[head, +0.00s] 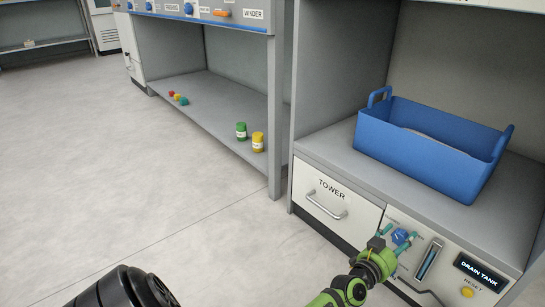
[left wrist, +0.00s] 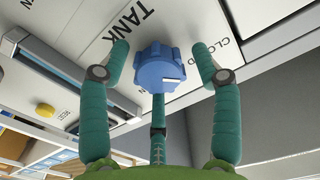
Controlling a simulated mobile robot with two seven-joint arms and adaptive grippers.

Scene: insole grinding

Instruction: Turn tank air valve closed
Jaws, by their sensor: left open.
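The tank air valve is a blue lobed knob (head: 399,236) on the white panel at lower right in the head view. In the left wrist view the knob (left wrist: 158,68) is at upper centre, with a white mark on its face and the lettering "TANK" and "CLOSED" partly visible beside it. My left gripper (head: 397,240) is at the panel with its green body and teal fingers. In the left wrist view the open fingers (left wrist: 160,66) stand on either side of the knob, with gaps to it, and a third finger is below it. My right gripper is out of view.
A "TOWER" drawer (head: 325,205) is left of the valve. A level gauge (head: 428,260), a "DRAIN TANK" label (head: 480,271) and a yellow reset button (head: 467,292) are to its right. A blue bin (head: 425,147) stands on the shelf above. The floor at left is clear.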

